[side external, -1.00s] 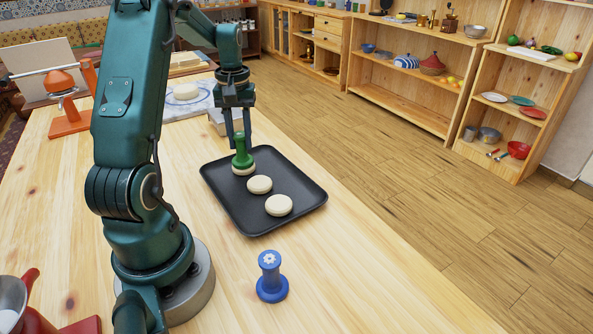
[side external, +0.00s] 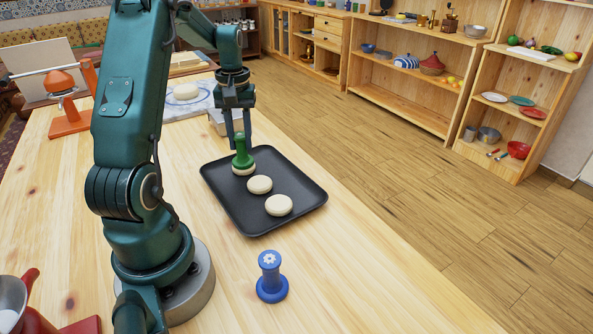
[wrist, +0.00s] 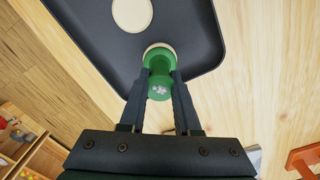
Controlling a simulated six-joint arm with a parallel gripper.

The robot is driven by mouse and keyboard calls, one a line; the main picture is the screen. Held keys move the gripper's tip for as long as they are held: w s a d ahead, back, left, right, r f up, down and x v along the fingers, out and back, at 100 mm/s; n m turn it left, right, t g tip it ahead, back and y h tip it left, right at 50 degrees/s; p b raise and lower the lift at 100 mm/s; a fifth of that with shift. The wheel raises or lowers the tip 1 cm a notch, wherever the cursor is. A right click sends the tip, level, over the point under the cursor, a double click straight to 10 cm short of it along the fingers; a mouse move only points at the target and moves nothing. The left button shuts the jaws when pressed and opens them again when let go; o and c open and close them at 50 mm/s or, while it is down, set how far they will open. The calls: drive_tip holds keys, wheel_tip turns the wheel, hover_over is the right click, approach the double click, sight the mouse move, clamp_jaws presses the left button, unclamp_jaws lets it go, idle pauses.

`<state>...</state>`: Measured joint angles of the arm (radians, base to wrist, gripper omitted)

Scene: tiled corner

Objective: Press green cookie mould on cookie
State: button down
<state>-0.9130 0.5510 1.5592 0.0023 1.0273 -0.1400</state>
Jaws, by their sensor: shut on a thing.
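The green cookie mould (side external: 242,156) stands upright on the farthest cookie (side external: 244,170) on the black tray (side external: 262,227). My gripper (side external: 239,143) is shut on the mould's handle from above. In the wrist view the green mould (wrist: 159,80) sits between my two fingers, and a pale edge of the cookie (wrist: 158,47) shows beyond it. The mould hides most of that cookie, and I cannot tell how hard it presses. Two more round, pale cookies, the middle one (side external: 260,184) and the near one (side external: 279,205), lie in a row on the tray.
A blue mould (side external: 270,278) stands on the wooden table (side external: 350,280) in front of the tray. A grey box (side external: 221,122) and dough (side external: 186,91) on a mat are behind the tray. An orange press (side external: 68,100) stands at the back left. The table right of the blue mould is clear.

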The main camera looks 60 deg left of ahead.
drive_tip(key=shift+r, duration=3.5)
drive_tip(key=shift+s+d, duration=0.1)
drive_tip(key=shift+s+d+f+m, duration=0.1)
drive_tip(key=shift+d+m, duration=0.05)
drive_tip(key=shift+m, duration=0.15)
drive_tip(key=w+d+r+m, duration=0.1)
drive_tip(key=d+m, duration=0.4)
drive_tip(key=d, duration=0.6)
drive_tip(key=w+d+r+m, duration=0.1)
drive_tip(key=d+r+m, duration=0.2)
drive_tip(key=d+m, duration=0.3)
drive_tip(key=d, duration=0.5)
drive_tip(key=shift+w+d, duration=0.15)
drive_tip(key=shift+w, duration=0.2)
